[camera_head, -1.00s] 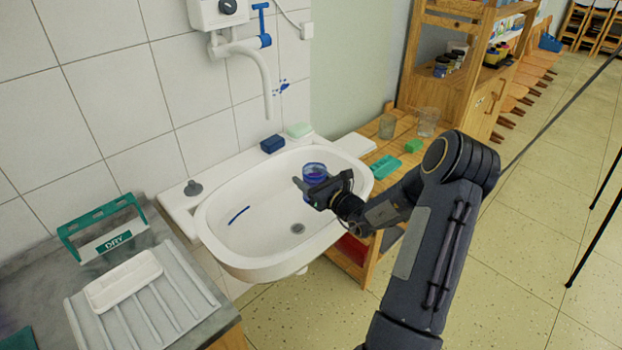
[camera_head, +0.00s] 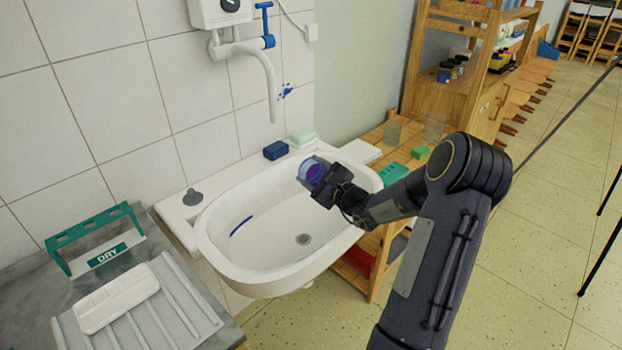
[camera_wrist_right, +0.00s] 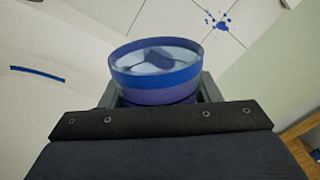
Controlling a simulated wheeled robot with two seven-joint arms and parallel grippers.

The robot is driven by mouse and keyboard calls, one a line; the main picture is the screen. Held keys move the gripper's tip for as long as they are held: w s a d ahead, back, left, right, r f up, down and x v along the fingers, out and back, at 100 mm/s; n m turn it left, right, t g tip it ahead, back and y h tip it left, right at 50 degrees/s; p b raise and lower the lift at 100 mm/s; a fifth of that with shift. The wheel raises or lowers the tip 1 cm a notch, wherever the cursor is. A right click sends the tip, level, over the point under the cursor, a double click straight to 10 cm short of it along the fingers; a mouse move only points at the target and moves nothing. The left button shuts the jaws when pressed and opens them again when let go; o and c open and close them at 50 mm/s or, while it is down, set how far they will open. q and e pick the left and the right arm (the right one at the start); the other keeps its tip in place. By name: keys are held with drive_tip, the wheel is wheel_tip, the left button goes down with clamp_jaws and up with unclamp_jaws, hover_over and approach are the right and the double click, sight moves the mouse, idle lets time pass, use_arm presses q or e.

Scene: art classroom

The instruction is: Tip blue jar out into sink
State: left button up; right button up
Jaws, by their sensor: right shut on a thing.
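The blue jar (camera_head: 312,171) is clear with blue liquid and is held over the back right part of the white sink (camera_head: 262,270). My right gripper (camera_head: 318,180) is shut on it. The sink's drain (camera_head: 303,239) is bare. My left gripper is not in view.
A faucet (camera_head: 270,80) hangs above the sink. A blue sponge (camera_head: 276,150) and a pale green soap (camera_head: 302,136) lie on the back rim. A drying rack (camera_head: 140,310) stands left. Glasses (camera_head: 393,131) stand on the wooden shelf at right. A dark blue streak (camera_head: 241,225) marks the basin.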

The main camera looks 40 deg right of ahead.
drive_tip(key=shift+d+f+n+b, duration=0.1)
drive_tip(key=shift+f+n+b, duration=0.1)
drive_tip(key=shift+n+b, duration=0.55)
drive_tip(key=n+b, duration=0.1)
drive_tip(key=n, duration=0.1)
drive_tip(key=f+n+b, duration=0.1)
drive_tip(key=shift+n+b, duration=0.3)
drive_tip(key=shift+n, duration=0.05)
drive_tip(key=n+b, duration=0.1)
drive_tip(key=b, duration=0.2)
drive_tip(key=f+n+b, duration=0.1)
drive_tip(key=n+b, duration=0.1)
drive_tip(key=b, duration=0.2)
drive_tip(key=shift+a, duration=0.4)
drive_tip(key=n+b, duration=0.1)
drive_tip(key=b, duration=0.1)
drive_tip(key=n+b, duration=0.1)
drive_tip(key=b, duration=0.2)
drive_tip(key=shift+a+r+n, duration=0.35)
drive_tip(key=shift+n, duration=0.05)
drive_tip(key=shift+a+r+n+b, duration=0.25)
drive_tip(key=shift+n+b, duration=0.25)
drive_tip(key=shift+b, duration=0.4)
drive_tip(key=shift+r, duration=0.1)
drive_tip(key=shift+d, duration=0.1)
